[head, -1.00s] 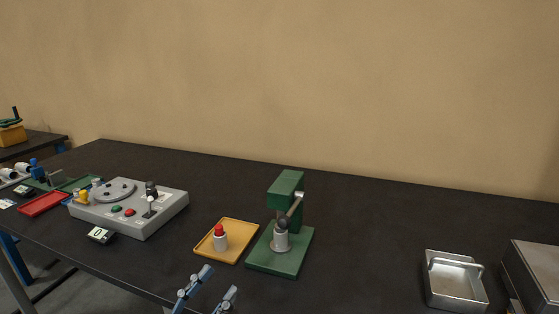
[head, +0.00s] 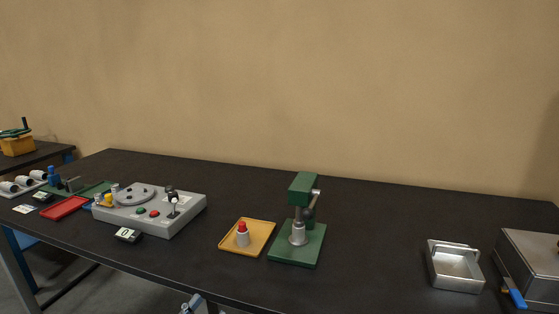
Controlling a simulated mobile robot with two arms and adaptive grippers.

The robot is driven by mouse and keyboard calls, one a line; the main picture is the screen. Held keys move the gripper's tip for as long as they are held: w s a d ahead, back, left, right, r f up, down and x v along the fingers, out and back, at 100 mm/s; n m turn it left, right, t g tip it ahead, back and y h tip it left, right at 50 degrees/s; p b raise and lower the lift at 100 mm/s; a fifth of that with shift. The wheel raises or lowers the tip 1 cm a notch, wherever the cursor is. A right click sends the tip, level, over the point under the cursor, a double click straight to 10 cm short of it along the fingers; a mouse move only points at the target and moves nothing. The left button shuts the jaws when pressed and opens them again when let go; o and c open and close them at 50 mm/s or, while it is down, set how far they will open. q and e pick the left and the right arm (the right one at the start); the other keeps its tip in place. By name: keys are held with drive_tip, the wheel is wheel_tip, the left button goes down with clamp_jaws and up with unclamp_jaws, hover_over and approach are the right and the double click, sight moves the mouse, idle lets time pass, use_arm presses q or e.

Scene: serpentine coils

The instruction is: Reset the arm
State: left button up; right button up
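A small part of a gripper, apparently my left one (head: 192,303), shows at the bottom edge, left of centre, in front of the table. Only its tip is in the picture, so whether it is open or shut cannot be seen. No object shows in the visible part. My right gripper is out of view. The green press (head: 303,187) stands upright on the dark table (head: 370,260), well away from the gripper.
A grey control box (head: 150,217) with a round disc stands on the left, near a red tray (head: 66,208) and a small meter (head: 128,235). A steel pan (head: 456,280) and a steel box (head: 525,255) with a blue handle (head: 514,293) stand on the right. Table between press and pan is clear.

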use_arm(q)
drive_tip(key=w+a+f+n+g+y+p, duration=0.15)
drive_tip(key=a+f+y, duration=0.25)
drive_tip(key=f, duration=0.8)
drive_tip(key=a+f+n+g+y, duration=0.2)
drive_tip(key=a+f+y, duration=0.1)
drive_tip(key=f, duration=0.9)
drive_tip(key=s+a+f+n+g+y, duration=0.15)
drive_tip(key=s+f, duration=0.25)
drive_tip(key=f, duration=0.4)
drive_tip(key=s+a+f+g+y, duration=0.2)
drive_tip(key=s+f, duration=0.2)
drive_tip(key=f, duration=0.5)
drive_tip(key=s+a+f+g+p, duration=0.1)
drive_tip(key=s+f+g, duration=0.4)
drive_tip(key=s+f, duration=0.85)
drive_tip(key=s+d+f+g, duration=0.1)
drive_tip(key=s+f+g, duration=0.1)
drive_tip(key=s, duration=0.8)
drive_tip(key=s+d+f+g+y, duration=0.1)
drive_tip(key=s+f+g, duration=0.2)
drive_tip(key=s, duration=0.8)
drive_tip(key=shift+s+f+n+p, duration=0.3)
drive_tip(key=shift+f+n, duration=0.1)
drive_tip(key=shift+f, duration=0.3)
drive_tip(key=shift+y, duration=0.25)
